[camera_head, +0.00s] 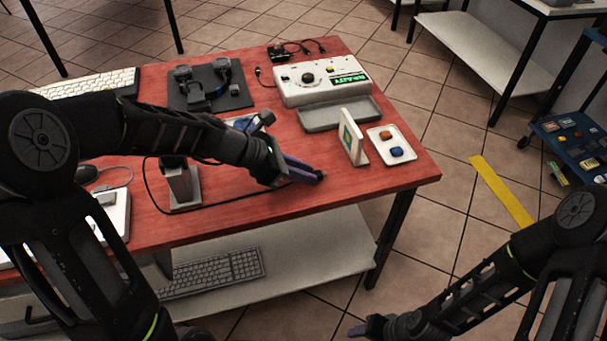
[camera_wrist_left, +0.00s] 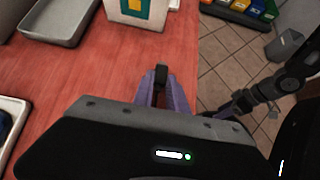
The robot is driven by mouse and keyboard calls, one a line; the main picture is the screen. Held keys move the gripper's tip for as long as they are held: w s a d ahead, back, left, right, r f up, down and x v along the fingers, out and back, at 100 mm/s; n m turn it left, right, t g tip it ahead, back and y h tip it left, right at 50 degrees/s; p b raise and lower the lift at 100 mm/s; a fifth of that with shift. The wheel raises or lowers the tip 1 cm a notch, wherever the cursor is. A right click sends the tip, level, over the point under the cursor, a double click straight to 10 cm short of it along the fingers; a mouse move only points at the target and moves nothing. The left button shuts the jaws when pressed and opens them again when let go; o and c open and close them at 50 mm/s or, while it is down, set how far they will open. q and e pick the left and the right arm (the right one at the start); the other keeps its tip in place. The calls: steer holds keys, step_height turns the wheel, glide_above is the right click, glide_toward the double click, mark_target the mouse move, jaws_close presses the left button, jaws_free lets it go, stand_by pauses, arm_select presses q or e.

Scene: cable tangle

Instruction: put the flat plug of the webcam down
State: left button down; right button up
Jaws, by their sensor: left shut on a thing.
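My left gripper (camera_head: 303,172) is low over the front right of the red table. Its purple fingers, also in the left wrist view (camera_wrist_left: 163,92), are shut on a small dark plug (camera_wrist_left: 162,74). The plug's dark end (camera_head: 321,176) shows at the fingertips in the head view. I cannot tell whether it touches the table. A thin black cable (camera_head: 215,207) runs along the table's front towards this gripper. Which device is the webcam is unclear. My right gripper (camera_head: 370,328) is beyond the table's front edge, low in the picture; its jaws are too small to read.
A white stand with a coloured panel (camera_head: 351,137) is just behind the left gripper. A white tray (camera_head: 378,133) with small coloured objects is to its right. A grey tray (camera_head: 345,113) lies behind. The red tabletop (camera_head: 385,181) is bare at the front right corner.

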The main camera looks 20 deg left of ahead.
arm_select(q)
steer(key=shift+f, duration=0.25)
steer(key=shift+f, duration=0.15)
steer(key=c, duration=1.3)
jaws_free()
steer(key=shift+r, duration=0.2)
steer(key=shift+r, duration=0.15)
steer(key=p+v, duration=0.2)
steer(key=v, duration=0.9)
steer(key=shift+s+a+r, duration=0.2)
steer(key=shift+a+r, duration=0.05)
